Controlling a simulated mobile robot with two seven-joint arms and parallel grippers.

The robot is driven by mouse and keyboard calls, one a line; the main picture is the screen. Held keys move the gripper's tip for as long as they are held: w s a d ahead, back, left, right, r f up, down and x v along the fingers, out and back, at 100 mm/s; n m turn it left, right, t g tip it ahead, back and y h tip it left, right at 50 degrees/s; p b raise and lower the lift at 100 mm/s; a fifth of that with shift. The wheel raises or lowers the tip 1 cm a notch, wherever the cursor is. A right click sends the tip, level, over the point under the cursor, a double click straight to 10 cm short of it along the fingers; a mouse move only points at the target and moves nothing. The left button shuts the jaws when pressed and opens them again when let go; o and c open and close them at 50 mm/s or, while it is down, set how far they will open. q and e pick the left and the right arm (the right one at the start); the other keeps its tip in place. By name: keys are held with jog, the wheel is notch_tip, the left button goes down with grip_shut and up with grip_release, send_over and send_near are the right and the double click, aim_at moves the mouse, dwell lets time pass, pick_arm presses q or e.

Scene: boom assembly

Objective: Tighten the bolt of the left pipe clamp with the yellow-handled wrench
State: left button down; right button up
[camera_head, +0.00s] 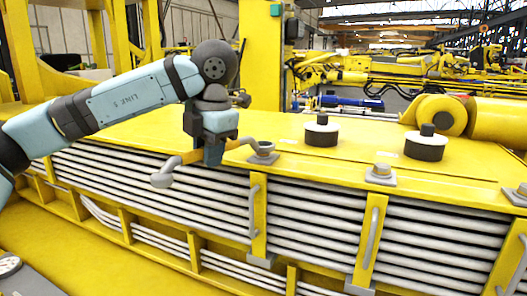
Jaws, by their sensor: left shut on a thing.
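My left gripper (208,158) points down and is shut on the yellow handle of the wrench (188,157). The wrench lies roughly level across the gripper. One grey end (162,179) sticks out to the left over the front of the pipes. Its other end reaches right to the bolt (264,147) on top of the left pipe clamp (259,222). Whether that end is seated around the bolt or only beside it, I cannot tell. The clamp is a yellow upright bar with a grey handle across the grey pipes. My right gripper is not in view.
Two more clamps, a middle one (371,235) and a right one (509,262), stand further right with bolts on top. Two black-topped round fittings (322,131) (425,145) and a yellow cylinder (490,117) stand on the yellow boom. The yellow top between them is clear.

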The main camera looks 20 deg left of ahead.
pick_arm(q)
jog(key=shift+r+p, duration=0.45)
jog(key=shift+r, duration=0.3)
jog(key=shift+v, duration=0.95)
jog(key=shift+a, duration=0.25)
jog(key=shift+a+v, duration=0.15)
jog(key=shift+v, duration=0.6)
jog(key=shift+a+v, duration=0.15)
jog(key=shift+v, duration=0.6)
jog(key=shift+w+d, duration=0.1)
